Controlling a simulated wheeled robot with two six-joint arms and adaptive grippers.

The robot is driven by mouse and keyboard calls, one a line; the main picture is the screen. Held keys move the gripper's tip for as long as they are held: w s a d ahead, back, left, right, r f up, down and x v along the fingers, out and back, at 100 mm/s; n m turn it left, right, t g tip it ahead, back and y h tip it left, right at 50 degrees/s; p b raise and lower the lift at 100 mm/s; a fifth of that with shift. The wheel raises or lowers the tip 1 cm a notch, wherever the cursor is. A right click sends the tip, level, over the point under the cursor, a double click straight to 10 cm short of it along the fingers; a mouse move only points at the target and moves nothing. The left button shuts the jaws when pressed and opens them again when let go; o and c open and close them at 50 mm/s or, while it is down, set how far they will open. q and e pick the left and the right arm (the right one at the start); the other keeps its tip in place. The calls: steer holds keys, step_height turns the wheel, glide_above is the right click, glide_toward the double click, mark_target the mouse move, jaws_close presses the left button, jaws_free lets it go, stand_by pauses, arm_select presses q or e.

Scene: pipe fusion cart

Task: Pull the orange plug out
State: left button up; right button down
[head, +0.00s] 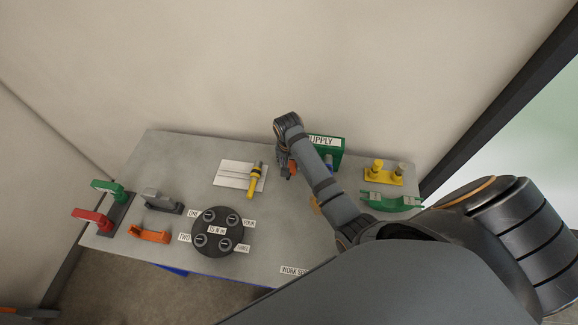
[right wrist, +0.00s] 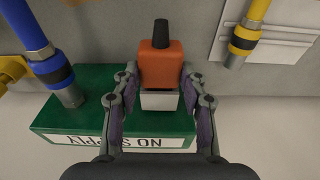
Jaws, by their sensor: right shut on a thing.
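The orange plug (right wrist: 161,65) has a black tip and is in the right wrist view, with a pale grey block (right wrist: 159,100) directly below its orange body. My right gripper (right wrist: 160,75) is shut on the plug, one finger on each side. The plug (head: 292,167) shows only as a small orange patch beside the gripper (head: 284,166) in the head view. The green supply box (right wrist: 65,108) lies behind the fingers; its label reads upside down there. I cannot tell whether the plug is still seated in the box. My left gripper is not in view.
A yellow pipe piece (head: 254,180) lies by a white plate (head: 230,174). A black round turntable (head: 222,250) and a green cradle (head: 390,204) are on the grey table (head: 180,155).

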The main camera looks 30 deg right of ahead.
steer(key=shift+s+a, duration=0.9)
steer(key=shift+s, duration=0.3)
steer(key=shift+s+a, duration=0.9)
steer(key=shift+s, duration=0.25)
